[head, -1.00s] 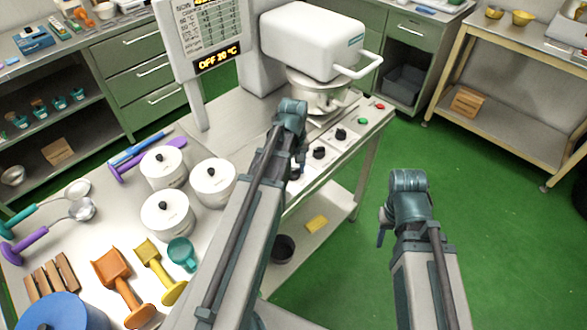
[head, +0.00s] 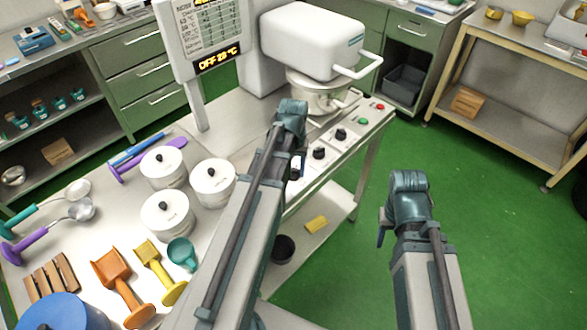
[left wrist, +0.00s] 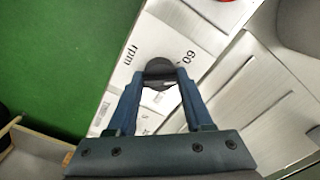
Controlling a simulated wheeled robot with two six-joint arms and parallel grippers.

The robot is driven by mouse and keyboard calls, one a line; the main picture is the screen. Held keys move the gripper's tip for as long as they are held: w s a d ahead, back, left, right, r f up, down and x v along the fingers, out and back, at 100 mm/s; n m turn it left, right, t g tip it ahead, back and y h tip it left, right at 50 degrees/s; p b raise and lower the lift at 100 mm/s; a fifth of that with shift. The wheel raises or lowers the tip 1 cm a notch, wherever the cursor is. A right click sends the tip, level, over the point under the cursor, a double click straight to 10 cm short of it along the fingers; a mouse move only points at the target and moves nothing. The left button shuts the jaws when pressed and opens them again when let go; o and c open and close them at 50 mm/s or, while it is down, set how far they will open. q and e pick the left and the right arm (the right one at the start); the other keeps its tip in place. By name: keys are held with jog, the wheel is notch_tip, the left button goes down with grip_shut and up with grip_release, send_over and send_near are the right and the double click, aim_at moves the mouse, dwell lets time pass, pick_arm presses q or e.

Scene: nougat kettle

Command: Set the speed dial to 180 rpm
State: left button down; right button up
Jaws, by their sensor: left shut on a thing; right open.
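The speed dial is a black knob (left wrist: 160,70) in the left wrist view, on a white panel printed "rpm" and "60". My left gripper (left wrist: 160,84) is shut on it, one blue finger on each side. The fingers hide part of the knob and its scale, so I cannot read the setting. In the head view my left gripper (head: 296,170) is at the near-left end of the control panel (head: 331,157), and its arm hides most of the dial. My right gripper (head: 382,232) is open and empty over the green floor, right of the machine table.
Two other black knobs (head: 319,153) (head: 341,134), a green button (head: 362,121) and a red button (head: 380,107) line the panel. The kettle (head: 318,94) stands behind. White lidded pots (head: 212,183) are left of my left arm. The floor at right is clear.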

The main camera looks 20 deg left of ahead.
pick_arm(q)
jog(key=m, duration=0.5)
jog(key=shift+m, duration=0.3)
jog(key=m, duration=0.9)
jog(key=shift+m, duration=2.2)
jog(key=shift+c, duration=1.5)
grip_release()
jog(key=shift+r, duration=0.1)
